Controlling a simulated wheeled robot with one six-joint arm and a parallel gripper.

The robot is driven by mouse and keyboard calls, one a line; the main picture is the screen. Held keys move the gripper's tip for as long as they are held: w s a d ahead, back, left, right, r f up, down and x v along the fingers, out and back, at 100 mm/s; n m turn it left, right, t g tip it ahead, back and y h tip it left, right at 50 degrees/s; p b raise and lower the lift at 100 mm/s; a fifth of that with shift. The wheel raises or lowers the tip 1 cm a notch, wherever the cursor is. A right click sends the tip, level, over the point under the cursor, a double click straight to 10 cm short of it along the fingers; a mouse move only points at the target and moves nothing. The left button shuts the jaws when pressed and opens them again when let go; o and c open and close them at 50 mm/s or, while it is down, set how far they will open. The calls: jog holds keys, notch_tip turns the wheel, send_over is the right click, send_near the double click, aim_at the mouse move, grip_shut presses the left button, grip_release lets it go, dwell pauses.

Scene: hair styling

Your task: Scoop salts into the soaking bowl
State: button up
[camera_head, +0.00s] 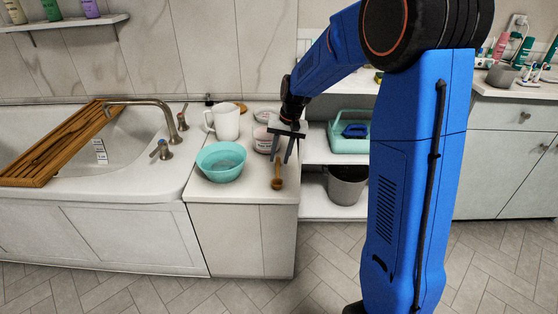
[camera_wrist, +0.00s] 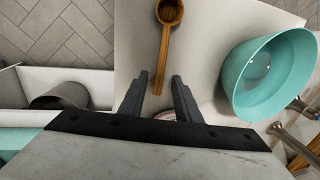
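The soaking bowl (camera_head: 221,161) is teal and stands on the white counter beside the bathtub; it also shows at the right in the wrist view (camera_wrist: 268,72). A wooden scoop (camera_head: 277,183) lies on the counter to the right of the bowl, and its handle points between my fingers in the wrist view (camera_wrist: 166,30). My gripper (camera_head: 281,157) is open above the scoop's handle end, its fingers apart with nothing between them. A labelled jar (camera_head: 263,141), perhaps the salts, stands behind the gripper, partly hidden by it. Its contents cannot be made out.
A white pitcher (camera_head: 226,122) stands behind the bowl. A bathtub with a wooden tray (camera_head: 60,150) and tap (camera_head: 145,104) is at the left. Right of the counter, shelves hold a teal caddy (camera_head: 348,144) and a grey bin (camera_head: 345,186).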

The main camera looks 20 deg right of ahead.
notch_tip(320, 180, up, 10)
jog(key=d, duration=0.1)
jog(key=shift+s+d+f, duration=0.2)
jog(key=shift+s+d, duration=0.15)
jog(key=shift+d, duration=0.05)
jog(key=s+d+r+n+t+h, duration=0.1)
jog(key=s+r, duration=0.2)
jog(key=s, duration=0.7)
jog(key=s+r+n+t, duration=0.1)
jog(key=s+r, duration=0.2)
jog(key=s, duration=0.7)
jog(key=s+d+f+t, duration=0.1)
jog(key=s+f, duration=0.1)
jog(key=s, duration=0.6)
jog(key=s+d+f+n+t+h, duration=0.1)
jog(key=s, duration=0.8)
jog(key=shift+f+n, duration=0.3)
jog(key=shift+f, duration=0.1)
jog(key=shift+o, duration=0.6)
jog(key=shift+w, duration=0.1)
